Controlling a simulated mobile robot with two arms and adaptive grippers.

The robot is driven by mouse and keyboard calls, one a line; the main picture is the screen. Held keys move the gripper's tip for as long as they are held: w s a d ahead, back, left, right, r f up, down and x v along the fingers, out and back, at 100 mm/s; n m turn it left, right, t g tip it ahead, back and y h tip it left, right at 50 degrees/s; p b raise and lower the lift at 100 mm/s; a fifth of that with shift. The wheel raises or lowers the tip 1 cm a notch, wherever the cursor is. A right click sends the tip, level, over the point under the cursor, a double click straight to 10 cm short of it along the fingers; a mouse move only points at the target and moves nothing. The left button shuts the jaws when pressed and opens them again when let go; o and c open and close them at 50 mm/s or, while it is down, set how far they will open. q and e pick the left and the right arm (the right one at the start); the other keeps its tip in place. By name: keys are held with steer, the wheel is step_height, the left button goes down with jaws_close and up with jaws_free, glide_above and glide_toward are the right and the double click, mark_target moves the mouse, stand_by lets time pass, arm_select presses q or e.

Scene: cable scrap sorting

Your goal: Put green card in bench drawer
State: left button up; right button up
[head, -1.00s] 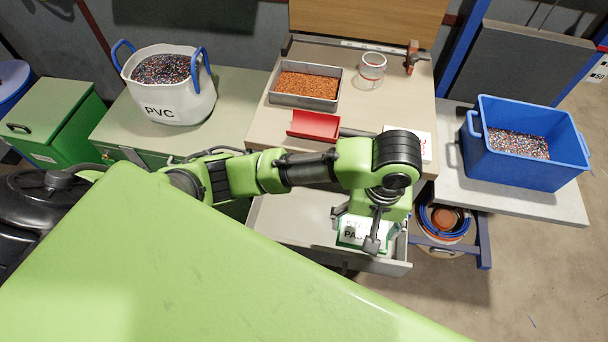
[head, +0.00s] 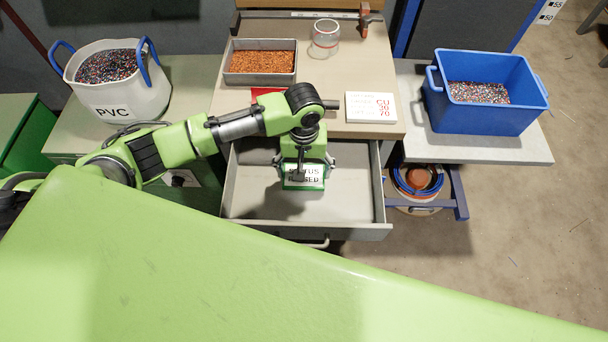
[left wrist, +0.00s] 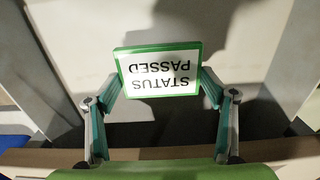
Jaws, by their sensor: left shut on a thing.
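The green card (head: 303,180) has a green border and a white label; in the left wrist view (left wrist: 160,76) the label reads STATUS PASSED, upside down. My left gripper (head: 304,163) is shut on the card, with one finger at each side edge. The bench drawer (head: 250,198) is pulled open under the bench top, and its visible floor is bare. The card is over the drawer's middle, within its walls as seen from above. I cannot tell whether it touches the floor. My right gripper is not in view.
The bench top (head: 350,65) carries a tray of copper granules (head: 232,77), a glass jar (head: 326,42), a partly hidden red scoop (head: 268,94) and a white CU card (head: 371,107). A PVC bag (head: 140,103) stands left, a blue crate (head: 465,118) right.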

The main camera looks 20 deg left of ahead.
arm_select(q)
step_height(320, 180, down, 3)
steer(key=shift+r, duration=0.2)
steer(key=shift+f, duration=0.1)
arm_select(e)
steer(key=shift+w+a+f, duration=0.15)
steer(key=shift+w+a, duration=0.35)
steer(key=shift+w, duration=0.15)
arm_select(q)
steer(key=shift+f, duration=0.15)
steer(key=o, duration=1.3)
steer(key=shift+c, duration=0.2)
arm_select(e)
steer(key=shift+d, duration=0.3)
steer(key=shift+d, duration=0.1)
